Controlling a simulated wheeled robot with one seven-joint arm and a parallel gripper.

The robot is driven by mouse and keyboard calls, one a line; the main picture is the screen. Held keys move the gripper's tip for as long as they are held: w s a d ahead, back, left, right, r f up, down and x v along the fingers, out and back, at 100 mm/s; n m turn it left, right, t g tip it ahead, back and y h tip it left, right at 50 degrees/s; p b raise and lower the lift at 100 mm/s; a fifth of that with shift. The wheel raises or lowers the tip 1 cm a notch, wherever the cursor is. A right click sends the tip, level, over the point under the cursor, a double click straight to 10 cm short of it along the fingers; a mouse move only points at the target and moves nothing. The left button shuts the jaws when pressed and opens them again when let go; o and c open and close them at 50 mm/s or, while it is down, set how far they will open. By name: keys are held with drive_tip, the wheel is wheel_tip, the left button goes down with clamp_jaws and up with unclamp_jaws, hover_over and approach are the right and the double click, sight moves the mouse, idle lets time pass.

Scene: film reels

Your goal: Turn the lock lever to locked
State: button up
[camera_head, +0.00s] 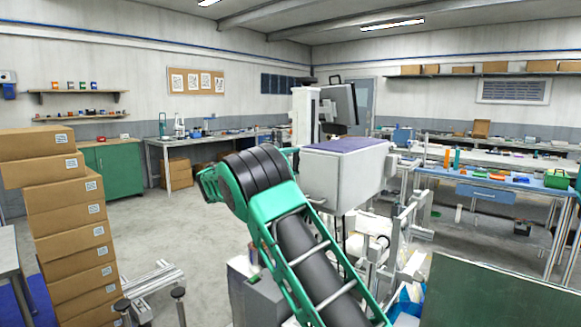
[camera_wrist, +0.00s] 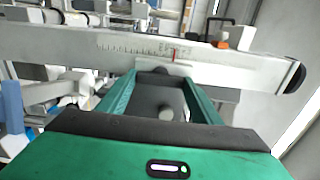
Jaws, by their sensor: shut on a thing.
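In the wrist view, my gripper (camera_wrist: 162,80) reaches forward with its two green fingers against the near side of a pale grey beam. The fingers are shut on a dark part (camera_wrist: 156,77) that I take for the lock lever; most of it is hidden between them. The beam (camera_wrist: 75,45) carries a printed scale and a red mark (camera_wrist: 174,54) just above the fingertips. I cannot read whether the lever stands at locked. In the head view, my arm hides the gripper and the lever.
In the wrist view, an orange piece (camera_wrist: 221,45) sits behind the beam, right of the fingers. In the head view, a pale machine with a purple top (camera_head: 345,144) stands beyond my arm. Stacked cartons (camera_head: 68,215) stand left and a dark green panel (camera_head: 500,296) front right.

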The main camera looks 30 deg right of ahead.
drive_tip(key=o, duration=0.8)
drive_tip(key=shift+a+f, duration=0.1)
drive_tip(key=shift+c, duration=0.2)
drive_tip(key=shift+a, duration=0.1)
drive_tip(key=v, duration=1)
drive_tip(key=shift+a, duration=0.35)
drive_tip(key=shift+d, duration=0.1)
